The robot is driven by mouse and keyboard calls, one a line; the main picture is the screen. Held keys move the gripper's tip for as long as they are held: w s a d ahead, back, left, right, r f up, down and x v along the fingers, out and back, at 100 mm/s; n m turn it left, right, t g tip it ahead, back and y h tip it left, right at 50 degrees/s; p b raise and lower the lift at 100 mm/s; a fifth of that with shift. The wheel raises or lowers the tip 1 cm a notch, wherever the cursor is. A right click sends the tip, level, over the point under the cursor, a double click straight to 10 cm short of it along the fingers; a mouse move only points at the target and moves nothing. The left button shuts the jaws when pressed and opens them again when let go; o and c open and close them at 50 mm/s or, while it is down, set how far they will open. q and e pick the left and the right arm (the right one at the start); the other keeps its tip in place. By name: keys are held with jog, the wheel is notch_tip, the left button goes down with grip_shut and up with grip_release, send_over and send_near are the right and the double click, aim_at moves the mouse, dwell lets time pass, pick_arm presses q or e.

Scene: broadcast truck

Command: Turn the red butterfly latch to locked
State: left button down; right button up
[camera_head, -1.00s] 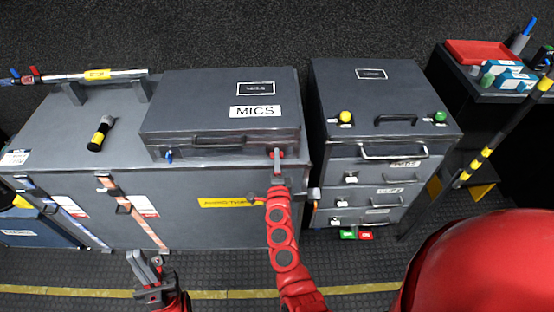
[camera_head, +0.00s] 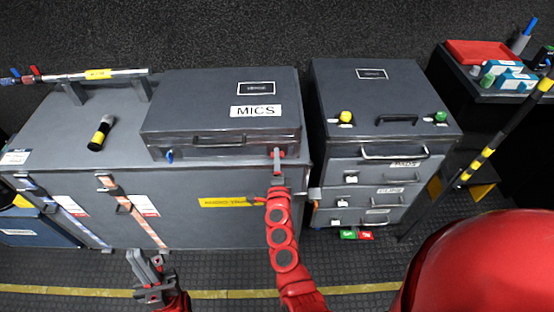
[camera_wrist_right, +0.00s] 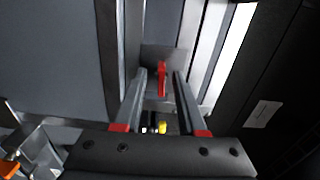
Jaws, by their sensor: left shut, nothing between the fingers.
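The red butterfly latch (camera_head: 281,153) is on the front right of the grey MICS case (camera_head: 215,102), partly hidden by my right gripper (camera_head: 277,162). In the right wrist view the latch (camera_wrist_right: 162,78) is a narrow red wing on a grey plate. It stands between the fingers of my right gripper (camera_wrist_right: 160,74), which are open, with a visible gap on each side. My left gripper (camera_head: 146,262) is shut and empty, low in front of the large trunk, away from the latch.
A blue latch (camera_head: 169,156) is at the case's front left. The case lies on a large grey trunk (camera_head: 60,125) with a microphone (camera_head: 101,133) on top. A drawer cabinet (camera_head: 385,85) stands close on the right. The floor (camera_head: 220,275) in front is clear.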

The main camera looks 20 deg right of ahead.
jog(key=b+v, duration=0.2)
jog(key=v, duration=1.5)
jog(key=shift+s+b, duration=0.25)
jog(key=shift+b, duration=0.15)
jog(key=shift+r, duration=0.1)
jog(key=b+x, duration=0.5)
jog(key=x, duration=1.2)
jog(key=shift+w+d+n+b, duration=0.15)
jog(key=shift+w+n+b, duration=0.15)
jog(key=shift+n+b, duration=0.1)
